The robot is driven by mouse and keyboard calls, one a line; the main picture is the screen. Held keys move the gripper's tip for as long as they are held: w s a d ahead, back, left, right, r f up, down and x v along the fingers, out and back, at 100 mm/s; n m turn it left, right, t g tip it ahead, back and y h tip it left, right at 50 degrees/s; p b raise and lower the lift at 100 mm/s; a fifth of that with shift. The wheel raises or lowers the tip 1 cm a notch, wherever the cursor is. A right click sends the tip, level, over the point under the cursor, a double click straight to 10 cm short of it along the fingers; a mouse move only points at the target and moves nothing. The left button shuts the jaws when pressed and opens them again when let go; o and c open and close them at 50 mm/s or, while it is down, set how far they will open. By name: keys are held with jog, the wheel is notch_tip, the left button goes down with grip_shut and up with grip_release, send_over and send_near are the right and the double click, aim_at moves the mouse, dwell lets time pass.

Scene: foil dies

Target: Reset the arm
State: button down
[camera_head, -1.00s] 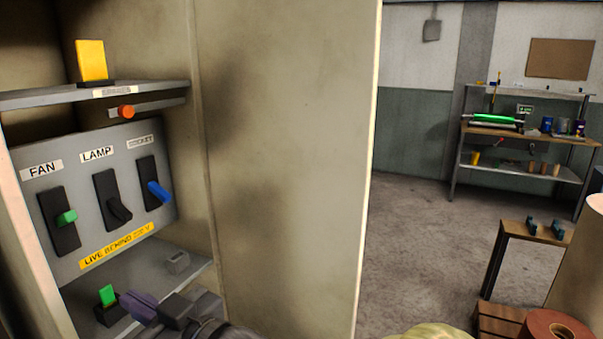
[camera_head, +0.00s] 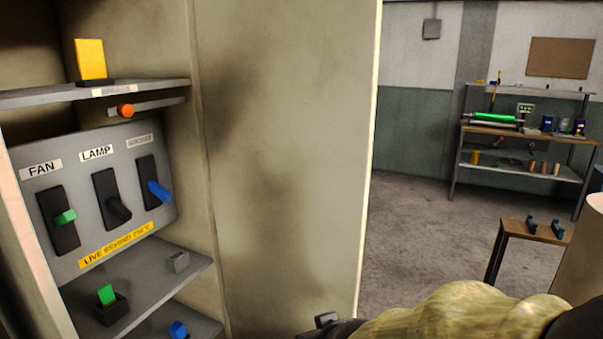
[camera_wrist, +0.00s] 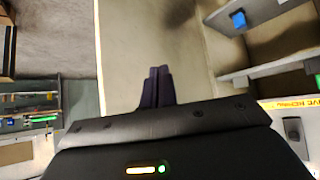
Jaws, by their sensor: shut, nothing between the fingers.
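My gripper (camera_wrist: 158,86) shows in the wrist view with its two dark fingers pressed together and nothing between them. It points at the pale cabinet wall or door panel (camera_wrist: 130,35). In the head view only part of my arm shows along the bottom edge, and the fingers cannot be made out. The open cabinet (camera_head: 285,150) stands at the left, with a grey switch panel (camera_head: 150,225) inside. Its FAN switch (camera_head: 65,217) has a green lever, its LAMP switch (camera_head: 118,208) a black one, and its third switch (camera_head: 158,190) a blue one.
A yellow block (camera_head: 91,60) stands on the upper shelf. A green piece (camera_head: 106,295) sits in a dark holder on the shelf below the panel, and a blue piece (camera_head: 178,330) lies lower. A workbench (camera_head: 530,135) and small table (camera_head: 530,232) stand right. Floor between is clear.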

jog(key=s+d+f+m+g+h, duration=0.35)
jog(key=s+d+f+g, duration=0.35)
jog(key=d, duration=0.5)
notch_tip(320, 180, up, 14)
jog(key=s+t+p, duration=0.1)
jog(key=p, duration=1.3)
jog(key=shift+s+f, duration=0.2)
jog(key=shift+s, duration=0.1)
jog(key=shift+m+y, duration=0.25)
